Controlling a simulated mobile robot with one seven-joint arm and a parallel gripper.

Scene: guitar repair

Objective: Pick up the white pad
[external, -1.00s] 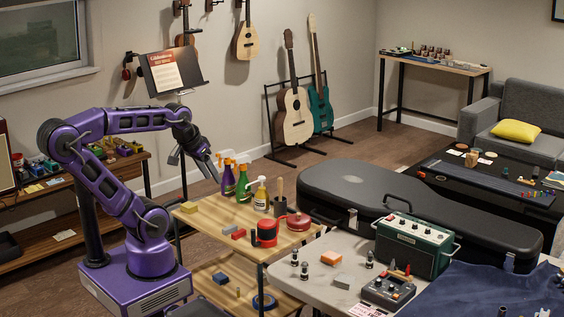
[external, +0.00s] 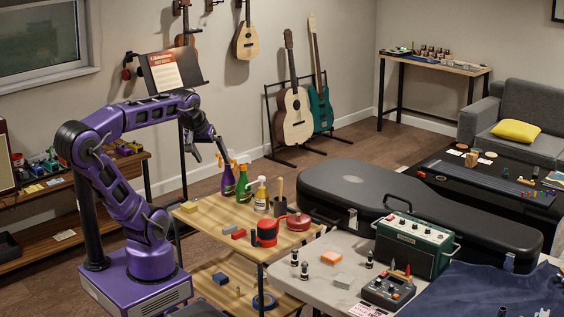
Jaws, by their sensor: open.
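No thing is plainly a white pad in this view. The closest in look is a small pale grey-white block (external: 344,281) on the light table at the lower right, beside an orange-topped block (external: 331,258). My gripper (external: 212,157) is open and empty, pointing down in the air behind the spray bottles, far to the left of that pale block. Its fingertips are small and partly lost against the bottles and the wall.
A wooden cart (external: 207,224) in front of me bears spray bottles (external: 243,183), a red-and-black mug (external: 266,233), a red round tin (external: 298,221) and small blocks. A black guitar case (external: 420,205) and a green amplifier (external: 411,246) stand on the right.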

